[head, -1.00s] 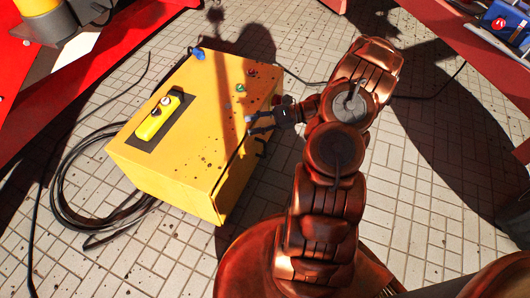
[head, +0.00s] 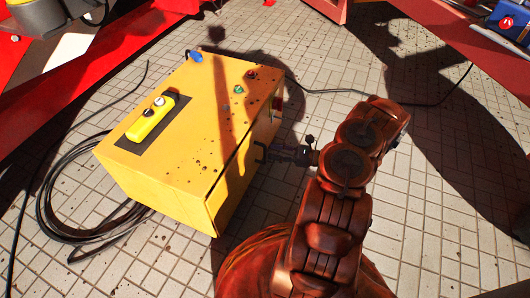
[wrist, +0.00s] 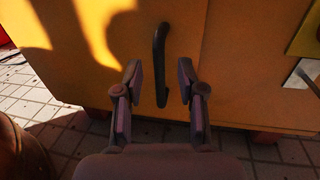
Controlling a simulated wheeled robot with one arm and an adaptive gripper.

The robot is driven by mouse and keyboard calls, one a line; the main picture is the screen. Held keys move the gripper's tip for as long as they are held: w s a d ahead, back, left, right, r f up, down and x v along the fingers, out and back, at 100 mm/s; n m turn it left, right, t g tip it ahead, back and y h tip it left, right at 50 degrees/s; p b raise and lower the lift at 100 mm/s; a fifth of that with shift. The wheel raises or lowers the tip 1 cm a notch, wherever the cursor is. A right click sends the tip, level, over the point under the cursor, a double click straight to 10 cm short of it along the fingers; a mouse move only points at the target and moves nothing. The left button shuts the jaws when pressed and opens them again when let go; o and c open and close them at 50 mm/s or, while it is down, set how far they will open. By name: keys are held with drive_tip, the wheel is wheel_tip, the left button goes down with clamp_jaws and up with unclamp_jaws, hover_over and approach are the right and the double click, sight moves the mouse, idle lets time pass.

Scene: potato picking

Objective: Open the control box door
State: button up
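The yellow control box (head: 185,125) stands on the tiled floor, left of my arm in the head view. Its door (wrist: 110,60) fills the upper part of the wrist view and looks closed, with a vertical seam to the right of the handle. The black upright handle (wrist: 161,50) is on this face. My gripper (head: 263,153) is beside the box's right side in the head view. In the wrist view my gripper (wrist: 160,83) is open, one finger on each side of the handle's lower part. No contact shows, and the remaining distance is unclear.
A yellow switch unit (head: 152,117) and small coloured knobs sit on the box top. Black cable (head: 45,205) lies coiled to the left. Red frames (head: 85,70) border the upper corners. Tiled floor to the right of the box is mostly clear.

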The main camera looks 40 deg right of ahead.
sight(265, 163)
drive_tip(key=shift+b+x, duration=0.55)
drive_tip(key=shift+x, duration=1.55)
clamp_jaws()
